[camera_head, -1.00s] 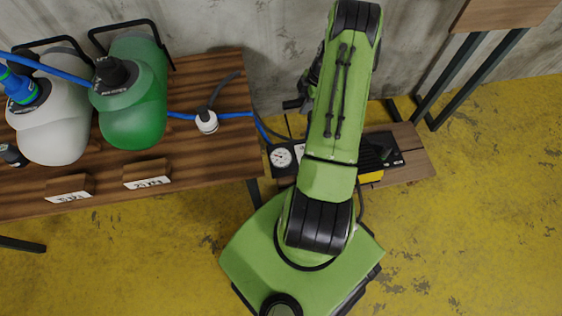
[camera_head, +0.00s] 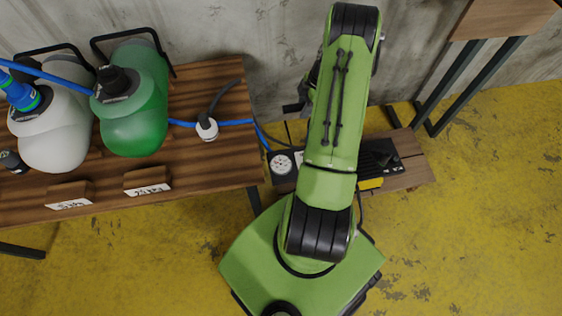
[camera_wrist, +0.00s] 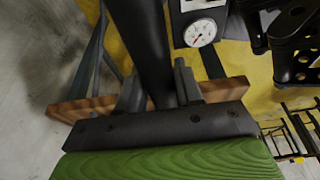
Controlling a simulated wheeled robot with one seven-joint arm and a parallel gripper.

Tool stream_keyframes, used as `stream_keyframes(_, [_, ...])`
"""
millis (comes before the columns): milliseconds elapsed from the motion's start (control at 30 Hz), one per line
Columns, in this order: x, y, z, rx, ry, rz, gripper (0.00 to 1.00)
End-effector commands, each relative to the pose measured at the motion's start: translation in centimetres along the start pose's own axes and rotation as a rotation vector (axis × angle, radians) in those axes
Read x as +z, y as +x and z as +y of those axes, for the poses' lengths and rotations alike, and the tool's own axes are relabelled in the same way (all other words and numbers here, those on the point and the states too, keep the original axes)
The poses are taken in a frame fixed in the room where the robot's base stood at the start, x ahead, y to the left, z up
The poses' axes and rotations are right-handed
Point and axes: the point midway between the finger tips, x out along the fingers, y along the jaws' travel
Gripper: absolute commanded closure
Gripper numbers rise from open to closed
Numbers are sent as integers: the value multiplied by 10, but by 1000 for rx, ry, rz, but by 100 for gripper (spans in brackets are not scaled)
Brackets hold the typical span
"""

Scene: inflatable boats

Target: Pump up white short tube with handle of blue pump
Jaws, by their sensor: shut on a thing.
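The white short tube (camera_head: 55,135) stands on the wooden table at the left in the head view. A blue nozzle (camera_head: 24,97) sits on its top with a blue hose (camera_head: 60,73) running from it. My gripper (camera_wrist: 158,88) is shut on a thick dark bar, seemingly the pump handle (camera_wrist: 143,40), in the wrist view. The pump with its round white gauge (camera_head: 281,163) is on a low wooden board, largely hidden under my arm in the head view. The gauge also shows in the wrist view (camera_wrist: 200,32). No blue pump body is visible.
A green tube (camera_head: 137,120) stands right of the white one. Two wooden label blocks (camera_head: 147,180) sit at the front of the table (camera_head: 215,165). A small white valve (camera_head: 207,129) joins the blue hose. Yellow floor at the right is clear.

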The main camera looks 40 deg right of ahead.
Motion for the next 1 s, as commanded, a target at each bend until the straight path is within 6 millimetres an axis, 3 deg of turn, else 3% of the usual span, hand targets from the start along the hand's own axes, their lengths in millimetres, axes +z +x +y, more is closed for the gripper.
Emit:
stream_keyframes(33, [-4, -16, 3, 10, -6, -2, 100])
stream_keyframes(100, [-8, -27, 3, 10, -7, -1, 100])
stream_keyframes(700, [-34, -111, 3, 13, -8, -2, 100])
stream_keyframes(1000, [-20, -63, 2, 9, -5, -1, 100])
